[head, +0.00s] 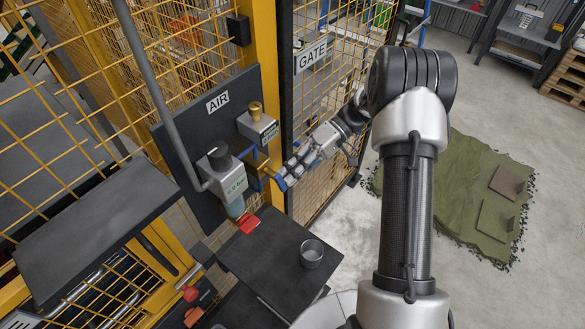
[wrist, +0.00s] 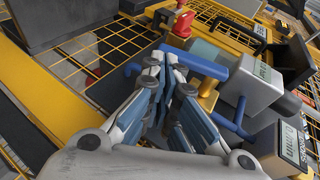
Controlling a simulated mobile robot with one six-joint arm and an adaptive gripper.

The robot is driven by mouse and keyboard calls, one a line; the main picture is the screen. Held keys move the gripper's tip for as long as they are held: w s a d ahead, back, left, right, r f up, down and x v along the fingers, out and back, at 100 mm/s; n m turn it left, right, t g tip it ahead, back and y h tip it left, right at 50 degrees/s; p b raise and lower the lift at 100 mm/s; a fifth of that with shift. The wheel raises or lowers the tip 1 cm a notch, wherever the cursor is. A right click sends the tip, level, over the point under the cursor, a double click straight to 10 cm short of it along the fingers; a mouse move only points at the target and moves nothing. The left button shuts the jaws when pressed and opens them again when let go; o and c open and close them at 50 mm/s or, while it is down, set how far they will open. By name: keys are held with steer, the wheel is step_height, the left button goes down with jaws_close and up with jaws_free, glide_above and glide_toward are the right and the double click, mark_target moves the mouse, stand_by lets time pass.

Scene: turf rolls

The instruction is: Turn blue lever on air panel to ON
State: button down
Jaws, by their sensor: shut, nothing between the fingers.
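The dark air panel (head: 180,140), labelled AIR, hangs on a yellow post at centre left. Blue bar parts (head: 253,160) show between its two grey valve boxes, partly hidden. In the wrist view one blue bar (wrist: 203,65) runs just beyond my fingertips, and a bent blue piece (wrist: 229,122) lies to the right. I cannot tell which is the lever, or its ON or OFF position. My gripper (head: 281,184) is shut and empty, just right of the panel. Its blue-padded fingertips (wrist: 163,62) are close to the blue bar; contact is unclear.
A grey regulator box (head: 222,180) with a black knob and a box with a brass knob (head: 257,112) stick out from the panel. Below, a dark shelf (head: 258,262) holds a metal cup (head: 311,253). Yellow mesh and the GATE sign (head: 311,57) stand behind.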

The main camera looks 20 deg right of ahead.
steer(key=shift+r, duration=0.2)
steer(key=shift+r+p, duration=0.4)
steer(key=shift+r, duration=0.3)
